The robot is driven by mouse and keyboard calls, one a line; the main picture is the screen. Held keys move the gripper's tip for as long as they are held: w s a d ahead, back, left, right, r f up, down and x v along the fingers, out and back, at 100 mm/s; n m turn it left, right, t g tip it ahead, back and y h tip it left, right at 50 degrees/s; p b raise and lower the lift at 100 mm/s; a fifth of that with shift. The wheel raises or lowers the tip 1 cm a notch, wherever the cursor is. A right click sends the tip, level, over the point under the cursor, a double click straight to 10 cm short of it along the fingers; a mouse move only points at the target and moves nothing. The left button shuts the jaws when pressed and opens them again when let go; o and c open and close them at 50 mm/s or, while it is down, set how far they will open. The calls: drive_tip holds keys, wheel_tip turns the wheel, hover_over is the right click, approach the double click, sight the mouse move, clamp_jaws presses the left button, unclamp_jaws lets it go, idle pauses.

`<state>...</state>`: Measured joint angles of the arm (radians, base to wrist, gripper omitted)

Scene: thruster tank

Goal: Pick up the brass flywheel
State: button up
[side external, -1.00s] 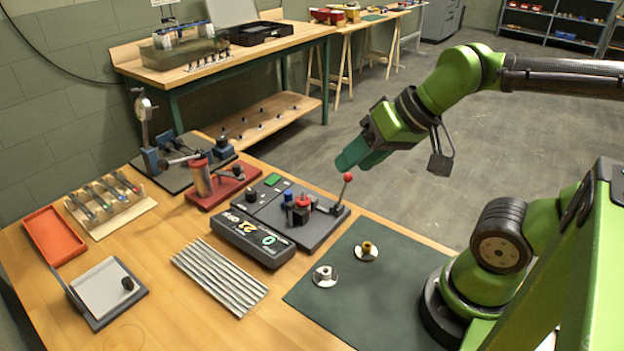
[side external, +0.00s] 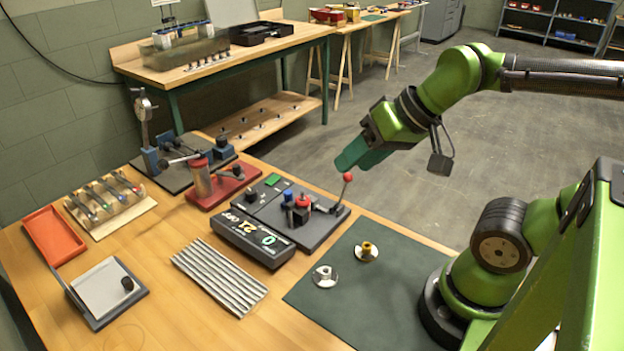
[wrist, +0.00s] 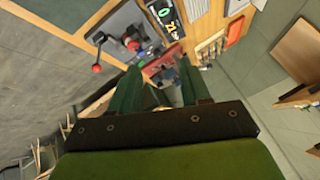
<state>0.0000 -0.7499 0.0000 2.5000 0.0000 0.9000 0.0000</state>
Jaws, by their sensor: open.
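A small flywheel with a brass-coloured hub (side external: 367,250) sits on the dark green mat (side external: 395,300) at the front right of the bench. A similar piece with a silver hub (side external: 325,276) sits just to its lower left. My gripper (side external: 352,157) is empty and raised well above the bench, up and behind the flywheels in the side view. Its green fingers also show in the wrist view (wrist: 160,90), spread apart with nothing between them. Neither flywheel can be made out in the wrist view.
A grey test stand (side external: 325,228) with a red-knobbed lever (side external: 347,178) stands left of the mat. A display box (side external: 252,238), grey ribbed strips (side external: 220,277) and a red-based fixture (side external: 222,186) are further left. The mat's right part is bare.

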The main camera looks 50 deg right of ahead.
idle(0.3)
drive_tip(key=o, duration=0.6)
drive_tip(key=shift+c, duration=0.2)
